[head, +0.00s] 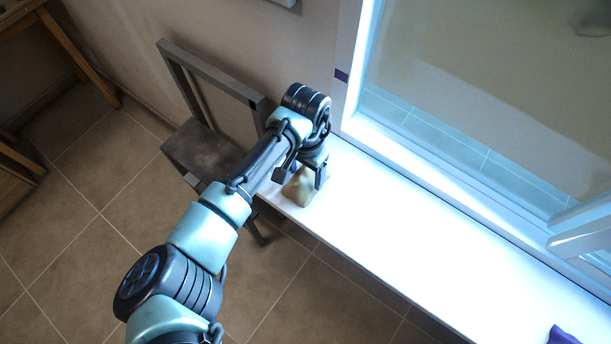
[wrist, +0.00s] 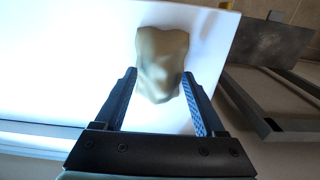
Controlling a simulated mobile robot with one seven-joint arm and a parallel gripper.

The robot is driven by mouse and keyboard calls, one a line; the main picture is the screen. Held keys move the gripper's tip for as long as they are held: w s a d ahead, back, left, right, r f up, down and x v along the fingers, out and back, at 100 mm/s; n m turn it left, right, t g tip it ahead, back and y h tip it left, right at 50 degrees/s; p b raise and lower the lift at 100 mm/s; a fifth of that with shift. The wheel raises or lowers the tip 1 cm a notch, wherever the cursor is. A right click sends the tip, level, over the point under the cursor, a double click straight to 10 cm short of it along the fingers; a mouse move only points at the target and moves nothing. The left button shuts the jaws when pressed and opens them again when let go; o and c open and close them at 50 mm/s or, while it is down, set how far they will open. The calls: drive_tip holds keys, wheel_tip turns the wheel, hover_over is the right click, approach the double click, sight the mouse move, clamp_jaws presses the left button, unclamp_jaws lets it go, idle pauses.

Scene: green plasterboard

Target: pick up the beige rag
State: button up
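The beige rag (head: 299,190) is a crumpled lump on the left end of the white sill (head: 400,240) in the head view. My gripper (head: 302,182) is right at it, pointing down. In the wrist view the rag (wrist: 161,62) lies ahead, its near end between the two open fingers of my gripper (wrist: 163,98). A gap shows between the rag and the left finger; the right finger is very close to it, and I cannot tell whether it touches. The underside of the rag is hidden.
A grey chair (head: 205,150) stands beside the sill's left end; it also shows at the right in the wrist view (wrist: 270,45). A window frame (head: 352,110) borders the sill's back. A purple thing (head: 563,336) lies far right. The sill's middle is clear.

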sight(305, 173)
clamp_jaws()
wheel_tip(305, 173, up, 10)
drive_tip(key=shift+r+b, duration=0.1)
drive_tip(key=shift+b, duration=0.9)
drive_tip(key=c, duration=0.5)
unclamp_jaws()
clamp_jaws()
